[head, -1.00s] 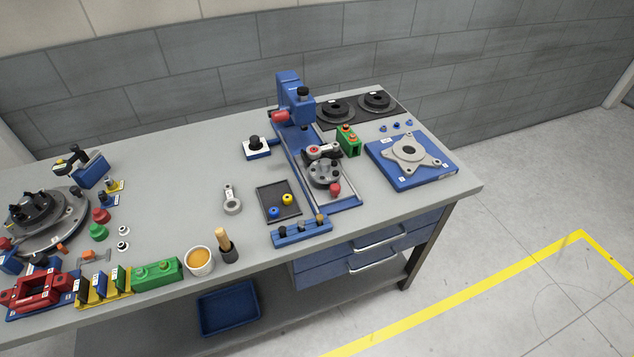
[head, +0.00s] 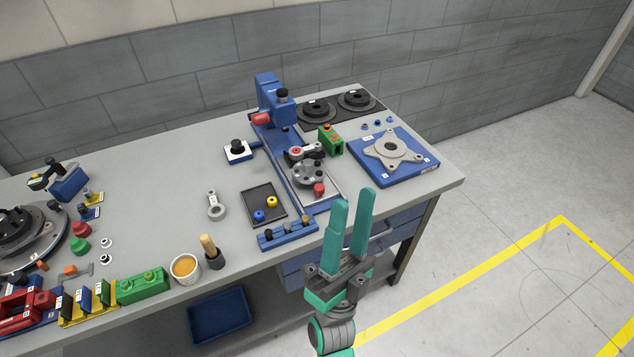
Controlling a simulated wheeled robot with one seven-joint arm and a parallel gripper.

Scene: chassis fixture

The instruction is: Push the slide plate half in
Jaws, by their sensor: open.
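The slide plate (head: 326,184) looks like a pale metal plate lying in a long blue rail (head: 292,183) on the bench. A red knob (head: 319,189) stands near its front end, and a round grey fixture (head: 308,173) with dark studs sits just behind the knob. The rail runs back to a blue upright press (head: 274,103) with a red part on its left. How far in the plate sits is hard to tell. My gripper (head: 354,198) is open and empty, with teal fingers pointing up in the picture, in front of the bench's front edge and apart from the knob.
A blue block with pegs (head: 288,234) and a dark tray (head: 264,205) lie left of the rail's front. A green block (head: 331,140) and a blue base with a star-shaped flange (head: 393,157) stand right. Drawers are under the bench edge.

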